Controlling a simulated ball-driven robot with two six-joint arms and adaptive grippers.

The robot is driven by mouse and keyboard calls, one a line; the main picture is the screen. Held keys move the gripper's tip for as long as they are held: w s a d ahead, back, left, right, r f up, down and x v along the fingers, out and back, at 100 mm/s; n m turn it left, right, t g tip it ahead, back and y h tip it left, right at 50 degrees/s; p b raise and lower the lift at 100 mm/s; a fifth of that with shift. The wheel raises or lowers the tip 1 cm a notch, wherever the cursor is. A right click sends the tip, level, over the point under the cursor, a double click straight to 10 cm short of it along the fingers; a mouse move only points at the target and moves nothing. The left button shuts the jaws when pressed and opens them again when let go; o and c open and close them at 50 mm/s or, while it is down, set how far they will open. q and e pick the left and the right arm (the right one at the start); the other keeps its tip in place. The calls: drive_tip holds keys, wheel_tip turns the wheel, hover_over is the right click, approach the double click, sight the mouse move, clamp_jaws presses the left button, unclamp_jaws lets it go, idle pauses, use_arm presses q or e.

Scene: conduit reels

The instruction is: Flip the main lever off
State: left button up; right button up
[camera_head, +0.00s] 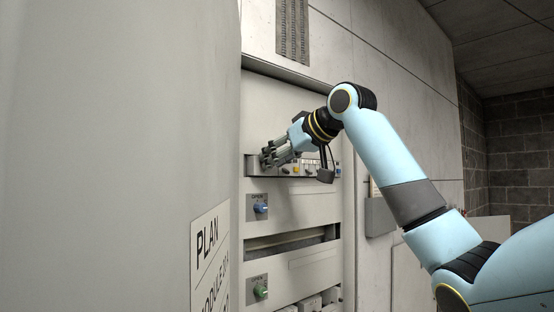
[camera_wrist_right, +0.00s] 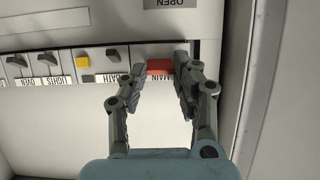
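The main lever (camera_wrist_right: 160,66) is a red block in the right wrist view, above a label reading MAIN in the breaker row. My right gripper (camera_wrist_right: 159,70) has its two fingers apart, one on each side of the red lever. The right finger looks close to the lever or touching it; I cannot tell which. In the head view my right gripper (camera_head: 272,155) is at the left end of the breaker row (camera_head: 310,169) and hides the red lever. My left gripper is in neither view.
Below the row are a blue knob (camera_head: 261,208) and a green knob (camera_head: 261,290). A large panel with a PLAN sheet (camera_head: 211,262) stands close on the left.

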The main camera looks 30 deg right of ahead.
clamp_jaws()
drive_tip(key=shift+w+f+t+y+b, duration=0.2)
drive_tip(key=shift+f+t+b, duration=0.55)
drive_tip(key=shift+t+b, duration=1.9)
drive_tip(key=shift+s+f+t+y+b, duration=0.1)
drive_tip(key=shift+f+t+y+b, duration=0.6)
drive_tip(key=shift+b, duration=3.45)
drive_tip(key=shift+w+f+t+h+b, duration=0.1)
drive_tip(key=shift+f+t+b, duration=0.75)
drive_tip(key=shift+t+b, duration=2.05)
drive_tip(key=shift+g+b, duration=0.55)
drive_tip(key=o, duration=0.6)
unclamp_jaws()
drive_tip(key=shift+s, duration=0.1)
